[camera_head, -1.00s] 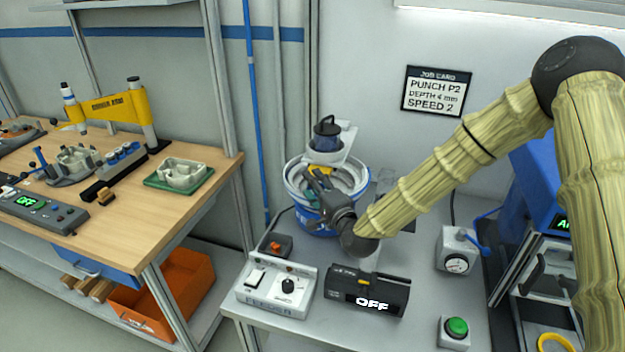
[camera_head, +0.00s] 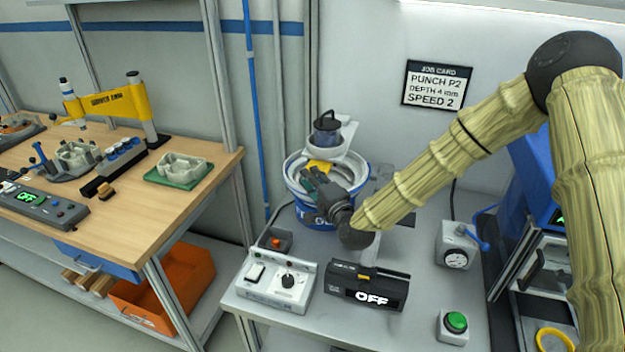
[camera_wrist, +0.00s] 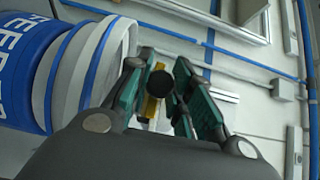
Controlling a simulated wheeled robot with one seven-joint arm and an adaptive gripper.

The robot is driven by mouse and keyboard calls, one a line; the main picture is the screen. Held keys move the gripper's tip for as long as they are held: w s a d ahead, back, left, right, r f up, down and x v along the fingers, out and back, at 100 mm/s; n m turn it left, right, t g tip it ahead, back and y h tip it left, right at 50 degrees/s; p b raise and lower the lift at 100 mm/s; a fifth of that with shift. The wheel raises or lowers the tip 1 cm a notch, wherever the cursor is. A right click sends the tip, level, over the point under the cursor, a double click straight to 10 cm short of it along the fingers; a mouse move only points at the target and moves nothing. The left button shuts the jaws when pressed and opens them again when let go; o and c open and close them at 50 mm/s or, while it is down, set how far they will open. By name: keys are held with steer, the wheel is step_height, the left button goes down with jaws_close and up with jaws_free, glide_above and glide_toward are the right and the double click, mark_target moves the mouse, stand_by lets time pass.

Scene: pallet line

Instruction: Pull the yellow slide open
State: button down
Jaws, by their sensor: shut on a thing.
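The yellow slide (camera_head: 320,166) shows at the front of the blue-and-white feeder bowl (camera_head: 318,217), below the dark hopper with a handle (camera_head: 327,132). My gripper (camera_head: 311,178) is at the slide, on the near side of the bowl. In the wrist view, the yellow slide (camera_wrist: 152,108) and a round black knob (camera_wrist: 160,83) lie between the teal-padded fingers of my gripper (camera_wrist: 160,72). The fingers are shut on the slide, though the exact contact is partly hidden. The bowl's banded side (camera_wrist: 90,72) is left of the fingers.
A control box with a knob and switch (camera_head: 277,284) and a black unit reading OFF (camera_head: 367,288) stand in front of the bowl. A gauge box (camera_head: 456,247) and a green button (camera_head: 456,323) are to the right. A blue machine (camera_head: 535,190) stands far right.

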steer(key=shift+s+a+f+b, duration=0.1)
steer(key=shift+s+a+b, duration=0.15)
steer(key=shift+s+b, duration=0.4)
steer(key=shift+s+a+b, duration=0.2)
steer(key=shift+s+a, duration=0.1)
steer(key=shift+s, duration=0.65)
steer(key=shift+s+a+f+b, duration=0.1)
steer(key=shift+s+a+b, duration=0.15)
steer(key=shift+s+b, duration=0.4)
steer(key=shift+s, duration=0.2)
steer(key=c, duration=1.4)
jaws_free()
steer(key=shift+c, duration=0.2)
steer(key=shift+o, duration=1)
steer(key=shift+s+r, duration=0.1)
steer(key=shift+r, duration=0.1)
steer(key=shift+d, duration=0.1)
steer(key=v, duration=1.2)
